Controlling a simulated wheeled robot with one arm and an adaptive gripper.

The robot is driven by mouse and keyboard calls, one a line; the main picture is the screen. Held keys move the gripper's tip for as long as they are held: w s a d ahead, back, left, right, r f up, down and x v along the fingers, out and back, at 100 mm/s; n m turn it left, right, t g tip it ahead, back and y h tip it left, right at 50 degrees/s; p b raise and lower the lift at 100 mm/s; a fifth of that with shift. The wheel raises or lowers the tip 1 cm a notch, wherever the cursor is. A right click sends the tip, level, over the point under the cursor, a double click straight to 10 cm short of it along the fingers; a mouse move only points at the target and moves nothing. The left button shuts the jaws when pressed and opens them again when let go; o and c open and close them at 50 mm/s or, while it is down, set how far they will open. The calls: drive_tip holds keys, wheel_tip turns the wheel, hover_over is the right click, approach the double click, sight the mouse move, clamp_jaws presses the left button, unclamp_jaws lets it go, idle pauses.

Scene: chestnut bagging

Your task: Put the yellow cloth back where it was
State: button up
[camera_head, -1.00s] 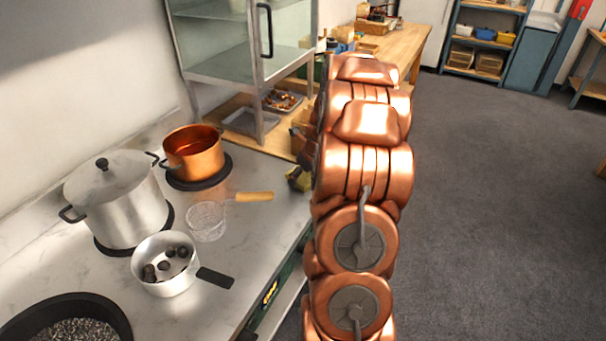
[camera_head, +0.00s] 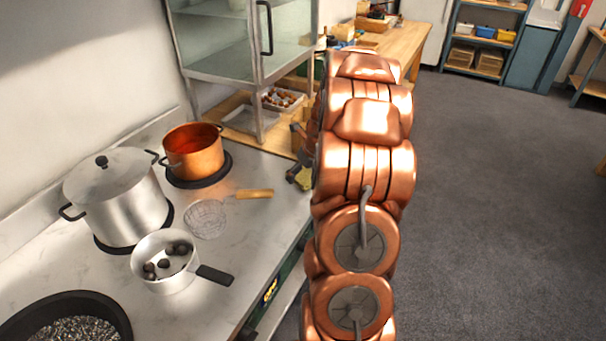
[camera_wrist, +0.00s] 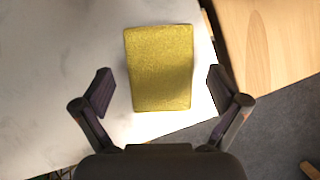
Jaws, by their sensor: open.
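The yellow cloth (camera_wrist: 160,68) lies as a flat, folded rectangle on the pale worktop, seen in the wrist view. In the head view a small yellow patch (camera_head: 304,179), likely this cloth, shows at the worktop's right edge, partly hidden by my arm. My gripper (camera_wrist: 158,90) is open and empty above the worktop. Its two fingers stand apart on the left and right of the cloth, with a gap on each side. Most of my gripper is hidden behind my arm in the head view.
A wooden surface (camera_wrist: 270,40) adjoins the worktop. The worktop holds a lidded steel pot (camera_head: 115,200), a copper pot (camera_head: 193,155), a saucepan (camera_head: 160,278) with dark chestnuts, a wire skimmer (camera_head: 206,218) and a dark pan (camera_head: 100,300). A glass-fronted cabinet (camera_head: 225,50) stands behind.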

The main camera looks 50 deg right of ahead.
drive_tip(key=b+v, duration=0.2)
drive_tip(key=v, duration=0.9)
drive_tip(key=shift+r, duration=0.2)
